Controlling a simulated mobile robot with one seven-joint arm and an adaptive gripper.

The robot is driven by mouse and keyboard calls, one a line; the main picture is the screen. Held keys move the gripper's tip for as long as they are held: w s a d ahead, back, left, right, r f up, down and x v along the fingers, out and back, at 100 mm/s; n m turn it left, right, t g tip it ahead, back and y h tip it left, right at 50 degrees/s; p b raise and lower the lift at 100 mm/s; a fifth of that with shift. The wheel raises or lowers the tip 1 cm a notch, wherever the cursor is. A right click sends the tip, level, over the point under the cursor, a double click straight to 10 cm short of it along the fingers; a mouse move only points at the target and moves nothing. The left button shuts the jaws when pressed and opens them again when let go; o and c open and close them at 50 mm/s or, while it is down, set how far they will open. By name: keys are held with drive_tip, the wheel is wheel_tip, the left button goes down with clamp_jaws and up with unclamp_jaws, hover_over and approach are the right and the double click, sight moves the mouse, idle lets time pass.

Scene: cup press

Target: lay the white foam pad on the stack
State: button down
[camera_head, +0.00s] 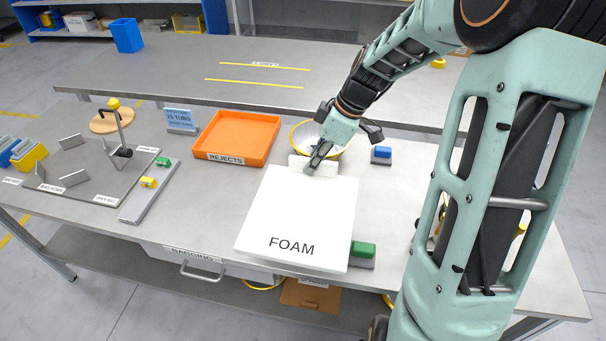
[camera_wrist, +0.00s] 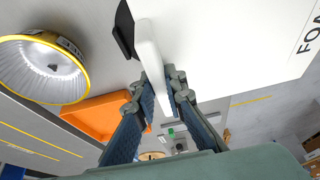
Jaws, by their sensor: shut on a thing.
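My gripper (camera_head: 318,160) is shut on a small white foam pad (camera_head: 299,166), just behind the far edge of a large white surface labelled FOAM (camera_head: 300,215). In the wrist view the pad (camera_wrist: 150,50) stands edge-on between my two blue-padded fingers (camera_wrist: 163,85). The FOAM surface (camera_wrist: 235,45) fills the upper right there. I cannot tell whether the pad touches it. A round yellow-rimmed vessel (camera_wrist: 42,70) with a pale interior lies left of my fingers; its rim (camera_head: 296,131) is partly hidden by my gripper in the head view. I cannot make out a stack for certain.
An orange REJECTS tray (camera_head: 237,137) and a blue tubs sign (camera_head: 180,119) stand left of my gripper. A blue block (camera_head: 381,153) is at right, and a green block (camera_head: 363,250) beside the FOAM surface. A fixture board (camera_head: 95,170) with a post occupies the left.

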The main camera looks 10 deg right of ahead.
drive_tip(key=w+f, duration=0.4)
drive_tip(key=w, duration=0.1)
drive_tip(key=w+f, duration=0.2)
drive_tip(key=w, duration=0.1)
drive_tip(key=shift+w+f+p, duration=0.25)
drive_tip(key=shift+f+p, duration=0.05)
drive_tip(key=shift+f, duration=0.05)
drive_tip(key=shift+w+f, duration=0.25)
drive_tip(key=shift+f, duration=0.75)
drive_tip(key=shift+w+f, duration=0.25)
drive_tip(key=shift+f, duration=0.8)
drive_tip(key=shift+f+b, duration=0.15)
drive_tip(key=shift+b, duration=0.2)
drive_tip(key=c, duration=2)
unclamp_jaws()
drive_tip(key=shift+p, duration=0.5)
